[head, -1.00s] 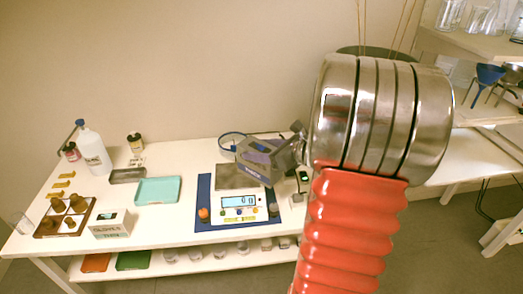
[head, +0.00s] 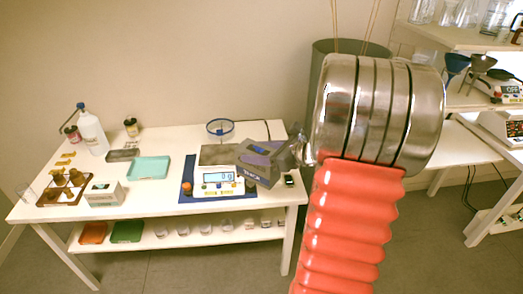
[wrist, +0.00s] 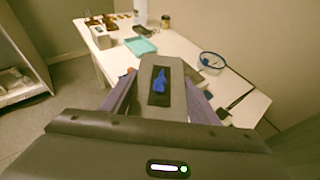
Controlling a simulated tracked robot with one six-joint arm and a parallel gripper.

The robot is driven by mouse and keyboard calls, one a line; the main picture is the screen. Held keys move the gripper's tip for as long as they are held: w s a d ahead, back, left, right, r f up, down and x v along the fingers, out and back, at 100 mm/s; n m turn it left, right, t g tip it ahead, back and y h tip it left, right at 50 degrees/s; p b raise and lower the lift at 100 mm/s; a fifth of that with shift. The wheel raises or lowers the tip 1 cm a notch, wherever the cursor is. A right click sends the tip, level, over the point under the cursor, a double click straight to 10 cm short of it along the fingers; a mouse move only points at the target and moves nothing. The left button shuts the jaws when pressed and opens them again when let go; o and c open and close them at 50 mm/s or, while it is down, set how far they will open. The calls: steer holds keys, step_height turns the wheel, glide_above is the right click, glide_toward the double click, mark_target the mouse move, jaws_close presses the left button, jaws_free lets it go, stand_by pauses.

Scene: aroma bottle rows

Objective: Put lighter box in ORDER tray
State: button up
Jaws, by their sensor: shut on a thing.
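My gripper (head: 262,156) is shut on a grey box (head: 257,172) and holds it tilted beside the scale. In the wrist view the box (wrist: 170,104) shows a black panel with a blue glove picture, between my purple fingers. A second, whiter glove box (head: 104,194) stands at the table's front left. A turquoise tray (head: 149,168) lies empty in the middle and also shows in the wrist view (wrist: 141,46). A smaller dark tray (head: 122,155) lies behind it. I cannot read ORDER on either tray.
The scale (head: 218,187) stands on a blue mat (head: 187,197); its display reads zero and its plate (head: 217,155) looks empty. A blue-rimmed ring (head: 220,127) stands behind. A white bottle (head: 92,133) and a brown-bottle rack (head: 50,199) are at left.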

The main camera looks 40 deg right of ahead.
steer(key=w+a+f+n+g+y, duration=0.1)
steer(key=a+f, duration=0.4)
steer(key=a, duration=0.5)
steer(key=w+a+f+n+g+y, duration=0.2)
steer(key=a+f, duration=0.4)
steer(key=a, duration=0.3)
steer(key=w+a+f+n+g+y, duration=0.2)
steer(key=w+a+f+n+y, duration=0.1)
steer(key=a, duration=0.7)
step_height(320, 180, down, 4)
steer(key=shift+a+r+n+y, duration=0.25)
steer(key=shift+a+n+y, duration=0.1)
steer(key=shift+n+y, duration=0.6)
steer(key=shift+s, duration=0.15)
